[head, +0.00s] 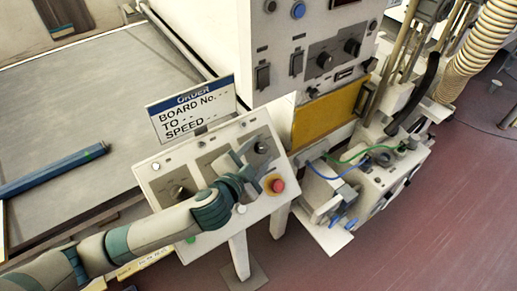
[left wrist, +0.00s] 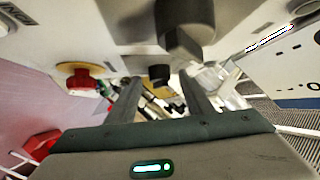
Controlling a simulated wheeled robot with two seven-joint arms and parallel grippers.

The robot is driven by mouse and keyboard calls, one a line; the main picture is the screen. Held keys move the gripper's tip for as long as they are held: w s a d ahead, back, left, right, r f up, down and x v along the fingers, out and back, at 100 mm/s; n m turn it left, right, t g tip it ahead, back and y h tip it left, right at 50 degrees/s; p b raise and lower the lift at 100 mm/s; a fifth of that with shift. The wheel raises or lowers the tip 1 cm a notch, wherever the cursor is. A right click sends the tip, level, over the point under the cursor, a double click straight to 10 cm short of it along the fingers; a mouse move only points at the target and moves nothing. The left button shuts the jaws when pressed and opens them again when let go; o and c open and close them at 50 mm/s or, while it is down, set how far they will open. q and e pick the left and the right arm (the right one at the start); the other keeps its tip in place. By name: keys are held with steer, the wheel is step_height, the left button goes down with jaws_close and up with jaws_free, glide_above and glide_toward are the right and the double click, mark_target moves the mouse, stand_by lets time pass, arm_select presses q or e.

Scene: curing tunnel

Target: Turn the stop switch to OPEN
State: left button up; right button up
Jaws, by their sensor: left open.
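A sloped white control panel (head: 222,222) stands on a post. Two dark rotary switches are on it: one at upper right (head: 262,147) and one at left (head: 178,192). I cannot read which is the stop switch. My left gripper (head: 246,165) is open and empty, close over the panel just below the upper right switch. The left wrist view shows a large dark knob (left wrist: 184,28) beyond the open fingers (left wrist: 160,92), apart from them. A red mushroom button (head: 278,186) sits right of the gripper and also shows in the left wrist view (left wrist: 80,76). My right gripper is not in view.
An order sign (head: 192,108) stands behind the panel's upper edge. A white cabinet (head: 310,60) with more knobs rises behind on the right. A machine (head: 385,180) with blue and green cables is at right. A grey belt (head: 70,120) lies at left. Red floor is clear at lower right.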

arm_select(q)
steer(key=c, duration=1)
steer(key=shift+c, duration=0.2)
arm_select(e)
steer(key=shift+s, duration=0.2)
